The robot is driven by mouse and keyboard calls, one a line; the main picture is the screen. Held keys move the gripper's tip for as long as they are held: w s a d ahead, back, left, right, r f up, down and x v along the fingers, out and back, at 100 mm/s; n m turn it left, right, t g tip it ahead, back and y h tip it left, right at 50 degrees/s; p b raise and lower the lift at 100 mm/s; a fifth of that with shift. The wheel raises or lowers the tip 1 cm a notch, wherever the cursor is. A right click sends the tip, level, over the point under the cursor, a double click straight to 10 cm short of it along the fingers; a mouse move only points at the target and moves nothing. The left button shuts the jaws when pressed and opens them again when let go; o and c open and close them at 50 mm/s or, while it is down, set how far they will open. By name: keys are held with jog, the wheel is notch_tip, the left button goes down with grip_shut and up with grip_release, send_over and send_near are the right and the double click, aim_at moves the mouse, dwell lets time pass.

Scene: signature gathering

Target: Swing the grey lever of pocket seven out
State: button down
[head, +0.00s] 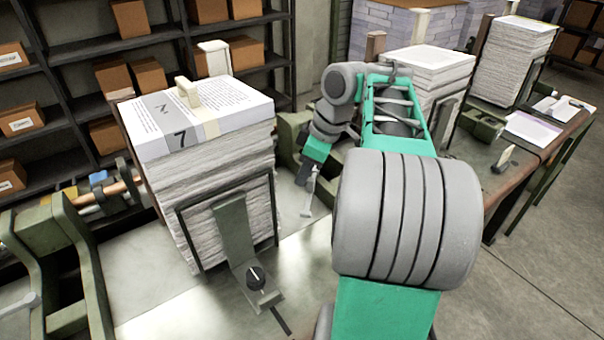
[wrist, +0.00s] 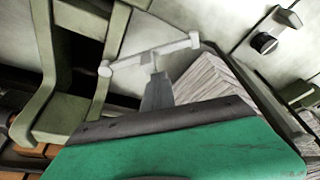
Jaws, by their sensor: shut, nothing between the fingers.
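The paper stack of pocket seven (head: 225,170) stands upright, with a label "7" on its top sheet. A pale grey lever (head: 309,200) shows beside the stack's right side, partly behind my arm. In the wrist view the lever (wrist: 130,61) is a thin bar with a rounded knob at each end and a short stem at its middle. My gripper (head: 302,180) points down close to the lever, right of the stack. In the wrist view its shut, empty fingers (wrist: 157,80) lie right at the lever's stem; I cannot tell whether they touch.
A green-grey bracket with a black knob (head: 256,278) stands before the stack. A green metal frame (head: 65,235) is at left. More paper stacks (head: 512,60) stand to the right, and shelves with boxes (head: 150,75) behind. The bench front is mostly bare.

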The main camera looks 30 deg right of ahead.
jog(key=shift+s+d, duration=0.1)
jog(key=p+v, duration=0.3)
jog(key=v, duration=0.3)
jog(key=s+d, duration=0.7)
jog(key=s, duration=0.1)
jog(key=shift+s+d+f, duration=0.3)
jog(key=shift+s+f, duration=0.05)
jog(key=shift+f, duration=0.15)
